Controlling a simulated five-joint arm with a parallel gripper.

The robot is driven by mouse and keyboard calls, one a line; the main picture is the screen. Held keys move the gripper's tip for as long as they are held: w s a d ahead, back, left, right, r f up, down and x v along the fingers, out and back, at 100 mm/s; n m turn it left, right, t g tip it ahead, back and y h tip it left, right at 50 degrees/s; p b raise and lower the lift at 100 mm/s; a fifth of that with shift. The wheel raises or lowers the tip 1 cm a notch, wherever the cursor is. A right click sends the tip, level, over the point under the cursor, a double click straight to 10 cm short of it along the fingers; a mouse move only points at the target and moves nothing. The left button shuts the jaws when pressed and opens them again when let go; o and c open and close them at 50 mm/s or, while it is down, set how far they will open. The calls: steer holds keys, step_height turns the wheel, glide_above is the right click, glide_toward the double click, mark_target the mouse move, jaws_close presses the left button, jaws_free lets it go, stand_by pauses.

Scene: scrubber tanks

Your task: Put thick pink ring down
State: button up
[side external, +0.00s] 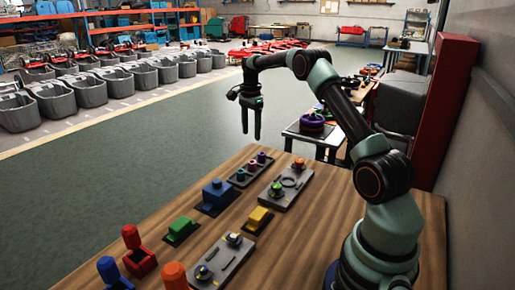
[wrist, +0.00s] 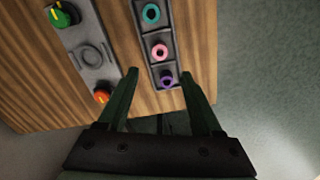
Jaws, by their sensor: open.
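The pink ring (wrist: 160,51) sits in the middle compartment of a dark tray (wrist: 145,33), between a teal ring (wrist: 152,13) and a purple ring (wrist: 167,79). In the side external view the pink ring (side external: 253,164) is small, on the tray near the table's far edge. My gripper (wrist: 159,75) is open, with nothing between its fingers. In the side external view my gripper (side external: 251,135) points down and hangs above the far end of the tray, clear of it. In the wrist view its fingertips flank the purple ring's end of the tray.
Beside the tray is a grey plate (side external: 290,183) with a green knob (side external: 276,188), an orange knob (side external: 299,164) and a raised circle. Blue (side external: 216,193), green (side external: 180,229) and yellow (side external: 258,218) blocks stand nearer the camera. Bare wood lies between them.

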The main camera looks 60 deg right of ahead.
steer(key=s+a+r+n+t, duration=0.35)
steer(key=a+r+n, duration=0.8)
steer(key=a, duration=0.55)
steer(key=s+a+n+t, duration=0.2)
steer(key=s+a+n, duration=0.8)
steer(key=s+a, duration=0.3)
steer(key=shift+s+f, duration=0.3)
steer(key=shift+s, duration=0.7)
